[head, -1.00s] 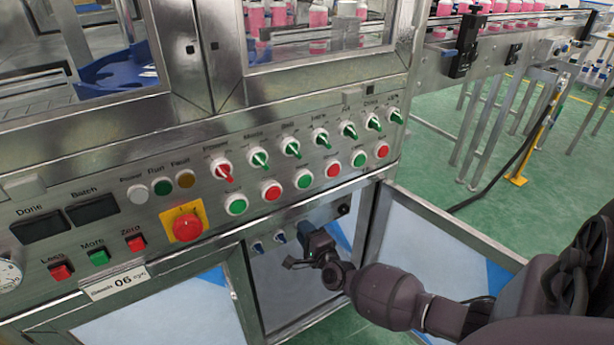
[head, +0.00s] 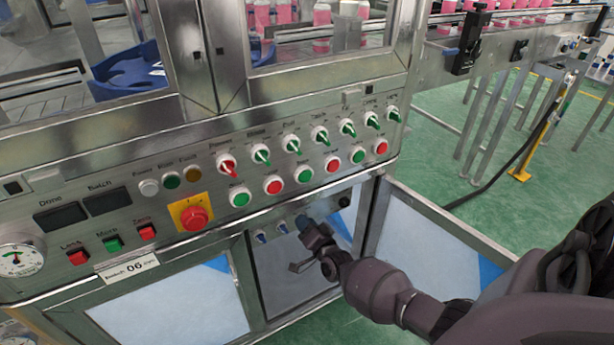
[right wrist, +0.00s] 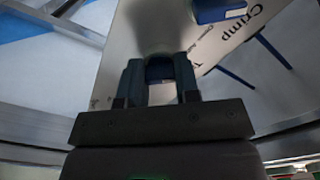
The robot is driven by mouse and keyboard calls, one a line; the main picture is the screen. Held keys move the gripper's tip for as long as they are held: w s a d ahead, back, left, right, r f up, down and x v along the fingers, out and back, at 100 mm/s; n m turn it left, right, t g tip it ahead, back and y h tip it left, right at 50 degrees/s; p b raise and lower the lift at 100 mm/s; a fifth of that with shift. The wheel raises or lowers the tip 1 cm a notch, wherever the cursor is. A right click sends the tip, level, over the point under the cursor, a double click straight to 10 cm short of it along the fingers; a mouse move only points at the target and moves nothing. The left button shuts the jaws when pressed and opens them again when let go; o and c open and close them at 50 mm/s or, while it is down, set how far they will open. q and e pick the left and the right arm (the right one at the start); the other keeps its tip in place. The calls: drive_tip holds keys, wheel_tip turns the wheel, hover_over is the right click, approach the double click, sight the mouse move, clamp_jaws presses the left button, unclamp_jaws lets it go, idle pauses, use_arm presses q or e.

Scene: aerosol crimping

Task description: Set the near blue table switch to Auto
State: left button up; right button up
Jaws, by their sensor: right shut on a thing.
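A row of blue switches sits on the recessed panel under the main control board: a left one (head: 260,237), a middle one (head: 283,228), and one at my right gripper (head: 308,230). In the right wrist view my right gripper (right wrist: 158,80) is shut on a blue switch (right wrist: 159,69), one finger on each side of it. A label starting with "T" is partly hidden beside it, so its setting cannot be read. Another blue switch (right wrist: 220,8) near the word "Crimp" shows at the top edge of that view. My left gripper is not in view.
The control board (head: 320,140) above carries several green and red knobs and buttons and a red emergency button (head: 194,218). An open cabinet door (head: 430,240) stands right of the recess, close to my right arm.

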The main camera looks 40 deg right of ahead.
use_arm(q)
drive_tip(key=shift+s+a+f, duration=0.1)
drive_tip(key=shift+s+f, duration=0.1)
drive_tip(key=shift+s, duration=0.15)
use_arm(e)
drive_tip(key=shift+n, duration=0.4)
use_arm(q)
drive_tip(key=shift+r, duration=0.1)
use_arm(e)
drive_tip(key=o, duration=0.9)
use_arm(q)
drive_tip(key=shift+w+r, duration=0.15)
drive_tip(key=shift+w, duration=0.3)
drive_tip(key=p, duration=0.1)
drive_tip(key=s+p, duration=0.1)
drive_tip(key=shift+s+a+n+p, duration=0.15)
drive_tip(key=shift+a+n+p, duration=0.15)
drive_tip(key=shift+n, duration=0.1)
use_arm(e)
drive_tip(key=v, duration=1.1)
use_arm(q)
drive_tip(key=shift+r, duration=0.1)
